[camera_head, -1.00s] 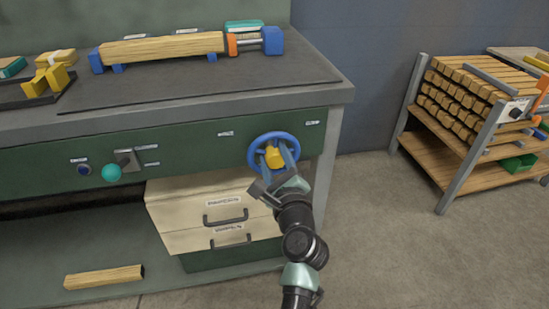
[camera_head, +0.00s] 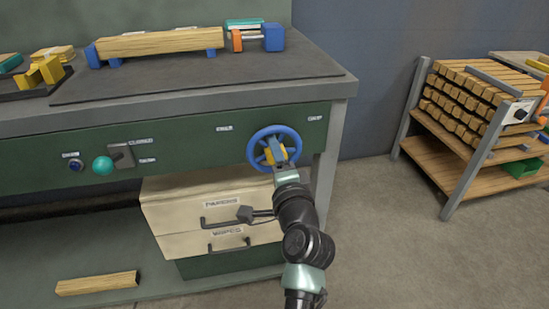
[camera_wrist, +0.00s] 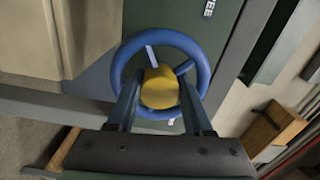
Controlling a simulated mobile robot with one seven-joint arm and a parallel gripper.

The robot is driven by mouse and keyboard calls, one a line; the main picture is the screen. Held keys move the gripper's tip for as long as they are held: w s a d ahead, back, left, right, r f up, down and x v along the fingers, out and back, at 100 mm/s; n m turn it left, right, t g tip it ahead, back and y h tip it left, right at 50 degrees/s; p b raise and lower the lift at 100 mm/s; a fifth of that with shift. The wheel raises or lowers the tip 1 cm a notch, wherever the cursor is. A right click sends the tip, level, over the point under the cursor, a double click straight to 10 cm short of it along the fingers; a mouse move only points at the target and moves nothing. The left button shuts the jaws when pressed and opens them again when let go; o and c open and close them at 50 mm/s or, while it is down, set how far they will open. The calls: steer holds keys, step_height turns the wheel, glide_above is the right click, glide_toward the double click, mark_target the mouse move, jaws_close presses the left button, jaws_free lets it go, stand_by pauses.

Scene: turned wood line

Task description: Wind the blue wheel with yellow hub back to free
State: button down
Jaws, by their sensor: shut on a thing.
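The blue wheel (camera_head: 251,150) is on the green front panel of the bench, near its right end. Its yellow hub (camera_head: 268,155) is partly hidden by my gripper (camera_head: 276,153). In the wrist view, the blue rim (camera_wrist: 118,70) surrounds the yellow hub (camera_wrist: 160,80), and the fingers of my gripper (camera_wrist: 160,95) are on either side of the hub, shut on it. On the bench top, a wooden beam (camera_head: 160,43) lies on blue supports. An orange jaw (camera_head: 236,41) stands right of the beam's end with a visible gap.
Small labels (camera_head: 223,128) flank the wheel; their words are too small to read surely. A teal knob (camera_head: 103,165) and a switch (camera_head: 122,156) are further left. Cream drawers (camera_head: 185,215) sit below. A rack of wood (camera_head: 470,100) stands right, with clear floor between.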

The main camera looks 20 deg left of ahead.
steer(key=n, duration=0.1)
steer(key=n+b, duration=0.1)
steer(key=n, duration=0.1)
steer(key=n+b, duration=0.1)
steer(key=shift+d+f+n, duration=0.1)
steer(key=shift+f+n, duration=0.15)
steer(key=shift+n, duration=0.05)
steer(key=n+b, duration=0.3)
steer(key=n, duration=0.2)
steer(key=n+b, duration=0.3)
steer(key=n, duration=0.2)
steer(key=shift+w+d+r+n+b, duration=0.1)
steer(key=shift+n+b, duration=0.5)
steer(key=shift+n, duration=0.55)
steer(key=shift+r+n+b, duration=0.1)
steer(key=shift+n+b, duration=0.45)
steer(key=shift+n, duration=0.6)
steer(key=c, duration=0.6)
jaws_free()
steer(key=p+v, duration=0.3)
steer(key=v, duration=1)
